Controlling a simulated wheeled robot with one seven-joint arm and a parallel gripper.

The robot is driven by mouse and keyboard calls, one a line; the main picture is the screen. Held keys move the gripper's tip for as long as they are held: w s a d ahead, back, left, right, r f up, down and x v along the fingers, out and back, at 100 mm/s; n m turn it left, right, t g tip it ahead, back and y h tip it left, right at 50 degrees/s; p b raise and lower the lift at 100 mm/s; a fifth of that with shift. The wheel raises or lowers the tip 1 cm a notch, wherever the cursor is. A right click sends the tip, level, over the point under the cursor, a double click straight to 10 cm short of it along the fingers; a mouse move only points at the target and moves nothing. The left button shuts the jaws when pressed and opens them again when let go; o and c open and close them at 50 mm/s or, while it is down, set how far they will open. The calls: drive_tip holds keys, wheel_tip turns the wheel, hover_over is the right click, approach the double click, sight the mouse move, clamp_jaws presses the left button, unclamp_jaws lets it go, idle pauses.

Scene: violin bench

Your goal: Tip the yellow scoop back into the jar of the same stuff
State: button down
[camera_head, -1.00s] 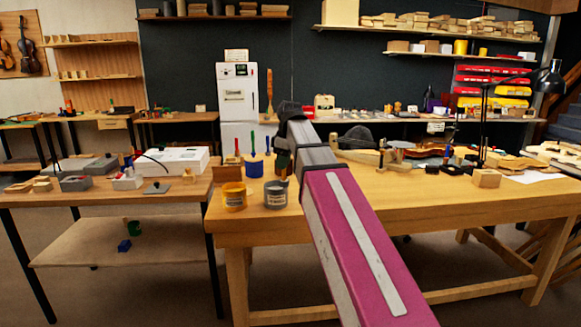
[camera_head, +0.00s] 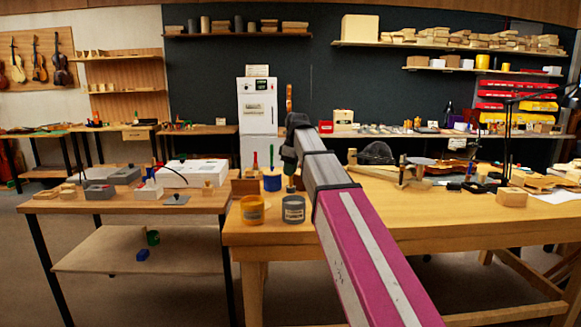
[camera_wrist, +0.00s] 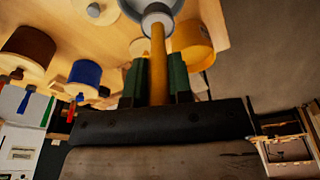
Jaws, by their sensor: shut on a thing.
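My gripper (camera_wrist: 159,72) is shut on the yellow handle of the scoop (camera_wrist: 158,50) in the wrist view. The handle sits between two green fingers. The scoop's pale grey round head is at the top edge, partly cut off; whether it holds anything cannot be told. A yellow jar (camera_wrist: 194,38) shows just right of and behind the scoop, partly hidden by it. In the head view a yellow jar (camera_head: 252,210) stands near the bench's left front corner. A grey jar (camera_head: 293,208) stands to its right. In the head view the scoop is not clearly visible near my arm's dark end.
The bench's right side holds violin parts and a small wooden block (camera_head: 511,197).

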sight(292, 181)
drive_tip(key=shift+f, duration=0.3)
drive_tip(key=d+y, duration=0.2)
drive_tip(key=y, duration=0.1)
drive_tip(key=f+y, duration=0.1)
drive_tip(key=shift+w+d+g, duration=0.25)
drive_tip(key=shift+d+g, duration=0.15)
drive_tip(key=d+y, duration=0.1)
drive_tip(key=y, duration=0.1)
drive_tip(key=f+y, duration=0.1)
drive_tip(key=y, duration=0.1)
drive_tip(key=d+y, duration=0.1)
drive_tip(key=y, duration=0.1)
drive_tip(key=shift+w+d+f+g, duration=0.25)
drive_tip(key=shift+d+f+g, duration=0.05)
drive_tip(key=shift+f+g, duration=0.1)
drive_tip(key=shift+a, duration=0.1)
